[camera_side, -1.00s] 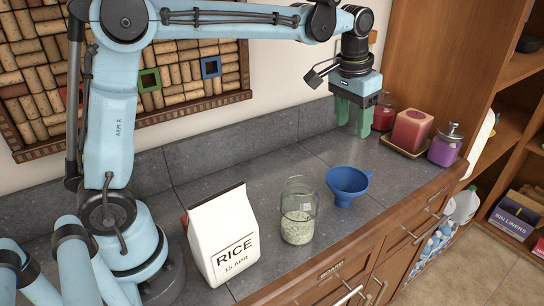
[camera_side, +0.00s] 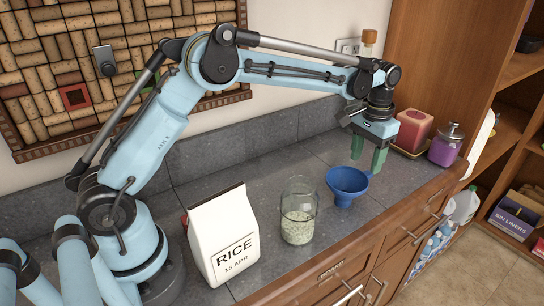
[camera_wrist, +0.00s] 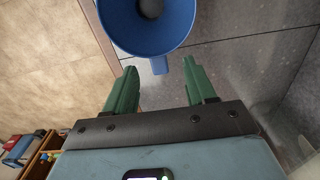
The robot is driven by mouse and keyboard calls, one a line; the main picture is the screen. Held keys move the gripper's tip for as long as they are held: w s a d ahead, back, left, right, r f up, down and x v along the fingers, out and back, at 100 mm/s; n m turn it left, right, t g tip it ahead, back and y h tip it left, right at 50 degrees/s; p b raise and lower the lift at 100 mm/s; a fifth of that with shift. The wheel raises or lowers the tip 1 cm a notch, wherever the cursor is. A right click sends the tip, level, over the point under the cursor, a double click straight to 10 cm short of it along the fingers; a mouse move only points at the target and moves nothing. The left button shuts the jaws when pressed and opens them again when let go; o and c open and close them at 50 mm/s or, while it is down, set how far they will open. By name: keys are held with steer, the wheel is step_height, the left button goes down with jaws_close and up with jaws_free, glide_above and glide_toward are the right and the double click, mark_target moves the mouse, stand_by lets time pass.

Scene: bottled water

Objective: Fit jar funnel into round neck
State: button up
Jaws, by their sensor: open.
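The blue jar funnel (camera_side: 346,184) stands on the grey counter, wide mouth up, to the right of the jar. Its small side tab points toward my gripper, and it fills the top of the wrist view (camera_wrist: 150,22). The clear glass jar (camera_side: 298,212) stands upright, partly filled with pale grains, its round neck open. My gripper (camera_side: 368,158) is open, with its green fingers pointing down just behind and to the right of the funnel. In the wrist view the two fingers (camera_wrist: 163,85) are spread, with the funnel's tab between and just beyond them. They hold nothing.
A white rice bag (camera_side: 222,238) stands left of the jar. The counter's wooden front edge (camera_side: 400,205) runs close to the funnel.

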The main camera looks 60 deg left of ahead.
mark_target(364, 175)
steer(key=shift+w+d+f, duration=0.1)
steer(key=shift+d+f, duration=0.05)
steer(key=shift+f, duration=2.8)
steer(key=shift+c, duration=0.3)
jaws_close()
